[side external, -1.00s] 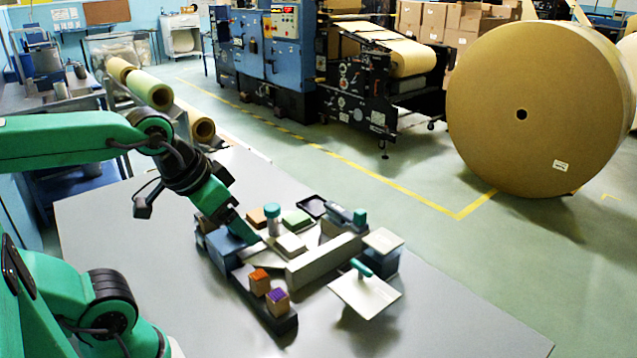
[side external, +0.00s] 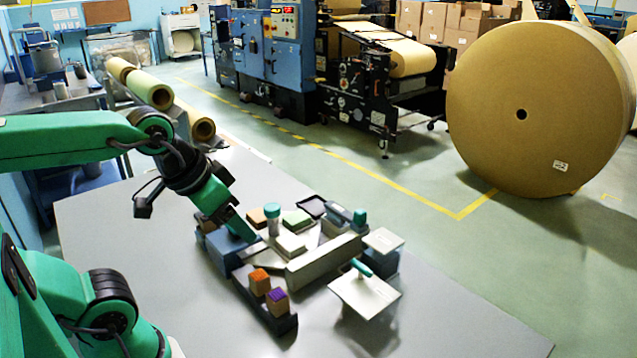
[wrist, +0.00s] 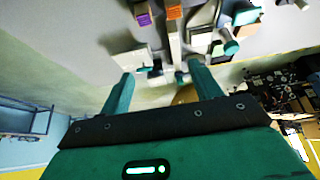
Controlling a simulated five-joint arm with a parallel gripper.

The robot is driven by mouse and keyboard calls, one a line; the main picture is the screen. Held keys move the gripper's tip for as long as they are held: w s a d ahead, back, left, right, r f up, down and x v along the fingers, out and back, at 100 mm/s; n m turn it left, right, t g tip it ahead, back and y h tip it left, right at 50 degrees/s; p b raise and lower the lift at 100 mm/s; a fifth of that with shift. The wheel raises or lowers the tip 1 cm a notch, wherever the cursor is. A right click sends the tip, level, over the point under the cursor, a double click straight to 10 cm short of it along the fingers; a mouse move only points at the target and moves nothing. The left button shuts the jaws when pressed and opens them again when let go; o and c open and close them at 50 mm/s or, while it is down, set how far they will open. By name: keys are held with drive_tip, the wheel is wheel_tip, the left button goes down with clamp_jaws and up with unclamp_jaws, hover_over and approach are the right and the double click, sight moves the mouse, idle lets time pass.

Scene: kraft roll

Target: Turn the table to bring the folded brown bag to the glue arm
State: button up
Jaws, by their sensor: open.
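A cluster of small parts stands on the grey table (side external: 130,240) in the side view. A small brown block (side external: 256,218) lies at its back left; I cannot tell whether it is the folded brown bag. A long grey bar (side external: 325,262) crosses the cluster's front; I cannot tell which part is the turning table or the glue arm. My gripper (side external: 243,232) points down at the cluster's left, over a blue block (side external: 228,255). Its tips are hard to make out there. In the wrist view my gripper (wrist: 162,70) is open, with nothing clearly held between its two green fingers.
A dark rail (side external: 270,315) bears orange-topped (side external: 260,283) and purple-topped (side external: 277,303) blocks. A white plate with a teal handle (side external: 375,300) stands front right. A teal-capped jar (side external: 272,222) and a green-topped block (side external: 297,219) stand behind. The table's right front is clear.

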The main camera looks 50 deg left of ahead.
drive_tip(key=w, duration=0.1)
drive_tip(key=m+g, duration=0.6)
drive_tip(key=m, duration=0.3)
hover_over(272, 206)
drive_tip(key=f, duration=0.6)
drive_tip(key=shift+s+d+f, duration=0.1)
drive_tip(key=shift+d+f, duration=0.2)
drive_tip(key=shift+f, duration=0.05)
drive_tip(key=shift+a+f, duration=0.2)
drive_tip(key=shift+a, duration=0.05)
drive_tip(key=shift+f, duration=0.15)
drive_tip(key=shift+f, duration=3.75)
clamp_jaws()
